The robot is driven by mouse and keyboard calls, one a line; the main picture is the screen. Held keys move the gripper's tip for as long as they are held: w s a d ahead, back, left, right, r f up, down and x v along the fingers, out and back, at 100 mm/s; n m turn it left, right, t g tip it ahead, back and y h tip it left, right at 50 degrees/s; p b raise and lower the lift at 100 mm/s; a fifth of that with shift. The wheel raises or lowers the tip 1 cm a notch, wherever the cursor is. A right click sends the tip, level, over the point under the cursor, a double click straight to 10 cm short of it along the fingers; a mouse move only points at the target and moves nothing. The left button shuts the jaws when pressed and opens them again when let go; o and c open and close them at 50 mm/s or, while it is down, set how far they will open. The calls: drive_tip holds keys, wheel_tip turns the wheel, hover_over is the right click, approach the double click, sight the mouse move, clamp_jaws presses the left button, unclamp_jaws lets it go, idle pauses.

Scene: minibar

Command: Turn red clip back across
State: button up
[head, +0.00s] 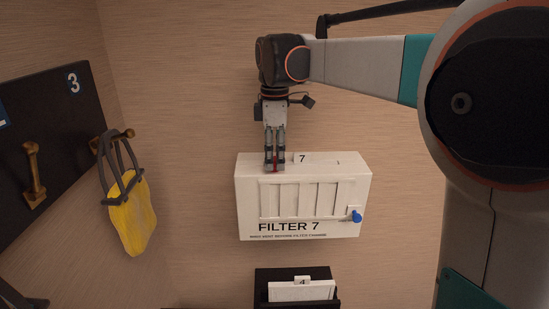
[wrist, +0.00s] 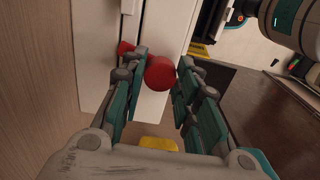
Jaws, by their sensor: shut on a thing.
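The red clip (wrist: 160,73) shows in the wrist view between my fingers, with a rounded red end and another red part to its left. In the head view only a thin red strip (head: 275,168) of it shows between my fingertips. My gripper (head: 275,165) points down at the top left edge of the white box marked FILTER 7 (head: 250,200). In the wrist view my gripper (wrist: 165,85) is shut on the clip, which lies against the white box. The fingers hide part of the clip.
A blue knob (head: 357,216) sits at the box's lower right. A dark holder (head: 262,290) with a white numbered piece (head: 302,291) is below. At left, a yellow item (head: 135,215) hangs from a brass hook on a dark board (head: 60,130). The wall between is clear.

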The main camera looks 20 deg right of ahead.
sight(275, 159)
drive_tip(key=shift+n, duration=1.5)
drive_tip(key=o, duration=1.1)
drive_tip(key=shift+c, duration=0.2)
wheel_tip(275, 159, up, 12)
drive_tip(key=shift+f, duration=0.1)
